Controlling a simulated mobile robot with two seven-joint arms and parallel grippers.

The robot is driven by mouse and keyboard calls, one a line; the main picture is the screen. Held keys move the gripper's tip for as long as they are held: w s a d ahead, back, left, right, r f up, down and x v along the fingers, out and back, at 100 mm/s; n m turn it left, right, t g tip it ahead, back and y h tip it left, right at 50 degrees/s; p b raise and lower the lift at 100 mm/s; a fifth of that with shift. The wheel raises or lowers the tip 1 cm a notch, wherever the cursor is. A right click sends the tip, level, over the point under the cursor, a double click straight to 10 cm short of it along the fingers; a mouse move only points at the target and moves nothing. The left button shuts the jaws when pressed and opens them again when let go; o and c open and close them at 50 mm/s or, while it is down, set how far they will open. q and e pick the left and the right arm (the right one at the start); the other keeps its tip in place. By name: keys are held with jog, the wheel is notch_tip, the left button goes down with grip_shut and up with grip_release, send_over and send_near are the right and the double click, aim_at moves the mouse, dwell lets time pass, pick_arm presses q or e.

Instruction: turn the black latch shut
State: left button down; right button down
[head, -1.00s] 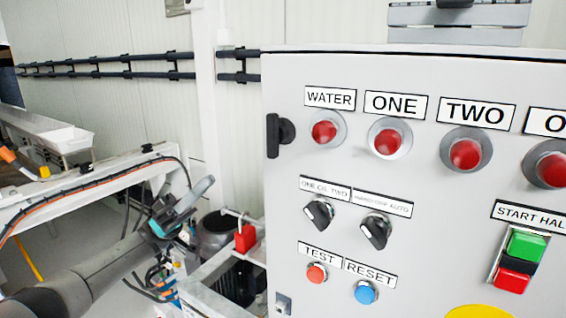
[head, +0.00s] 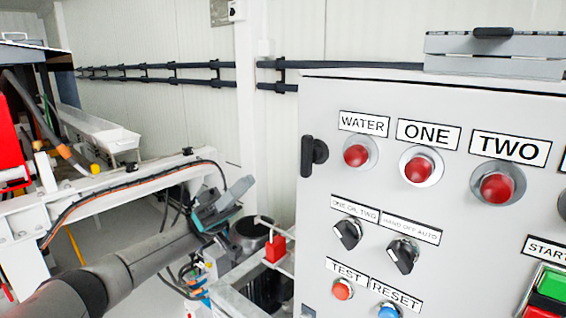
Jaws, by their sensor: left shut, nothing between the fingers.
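The black latch (head: 308,158) is on the left edge of the grey control cabinet (head: 450,110) in the head view. Its handle stands upright, with a round black part at its right side. My left gripper (head: 247,190) is shut and empty. In the picture it is to the left of the latch and lower, with a clear gap between them. My right gripper is not in view.
The cabinet face carries red lamps such as the WATER lamp (head: 357,155), black selector knobs (head: 402,255) and buttons. A red padlock-like block (head: 275,248) is below my left gripper's right side. A white beam with cables (head: 130,187) runs behind my left arm.

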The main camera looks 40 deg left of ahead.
aim_at(302, 159)
pick_arm(q)
jog(key=shift+t, duration=0.3)
jog(key=d+r+p, duration=0.1)
jog(key=d, duration=0.2)
jog(key=d+r+p, duration=0.2)
jog(key=d, duration=0.1)
jog(key=d+r+p, duration=0.2)
jog(key=shift+s+d, duration=0.35)
jog(key=shift+d, duration=0.05)
jog(key=shift+f, duration=0.1)
